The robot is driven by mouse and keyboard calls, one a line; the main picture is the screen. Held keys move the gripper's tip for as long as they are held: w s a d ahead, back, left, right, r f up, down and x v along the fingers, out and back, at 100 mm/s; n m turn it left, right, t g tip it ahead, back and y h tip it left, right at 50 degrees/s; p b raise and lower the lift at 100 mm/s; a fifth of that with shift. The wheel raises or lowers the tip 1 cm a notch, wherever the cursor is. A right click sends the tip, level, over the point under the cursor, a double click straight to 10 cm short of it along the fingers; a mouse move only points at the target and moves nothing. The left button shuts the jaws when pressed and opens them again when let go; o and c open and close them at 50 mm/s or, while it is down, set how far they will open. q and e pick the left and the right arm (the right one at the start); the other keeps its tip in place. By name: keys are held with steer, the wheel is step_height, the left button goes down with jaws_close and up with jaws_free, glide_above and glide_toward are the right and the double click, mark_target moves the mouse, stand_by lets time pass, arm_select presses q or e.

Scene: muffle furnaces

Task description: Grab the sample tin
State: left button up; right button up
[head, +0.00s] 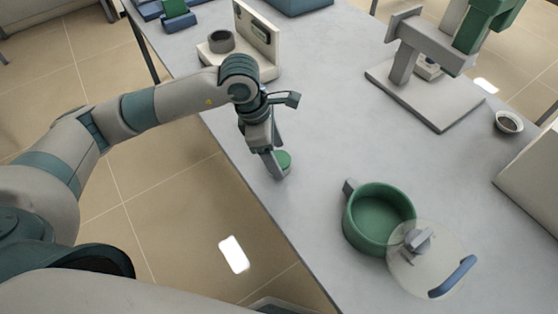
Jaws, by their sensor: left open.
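A small round thing with a green top (284,158), which may be the sample tin, stands on the grey table near its left edge. My left gripper (277,164) points down at it and is open. One finger stands in front of the tin and hides part of it; I cannot tell whether they touch. A small round metal cup with dark contents (509,122) stands at the right. My right gripper is not in view.
A green pot (380,218) stands at the front, with a clear lid (418,268) beside it. A white device (262,42) with a grey cup stands behind my gripper. A white and green stand (428,98) is at the back right. The table's middle is clear.

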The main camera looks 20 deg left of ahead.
arm_select(q)
steer(key=shift+x, duration=1.45)
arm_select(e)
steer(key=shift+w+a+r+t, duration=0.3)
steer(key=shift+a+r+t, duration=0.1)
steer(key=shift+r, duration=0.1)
arm_select(q)
steer(key=c, duration=1.2)
steer(key=shift+r, duration=0.2)
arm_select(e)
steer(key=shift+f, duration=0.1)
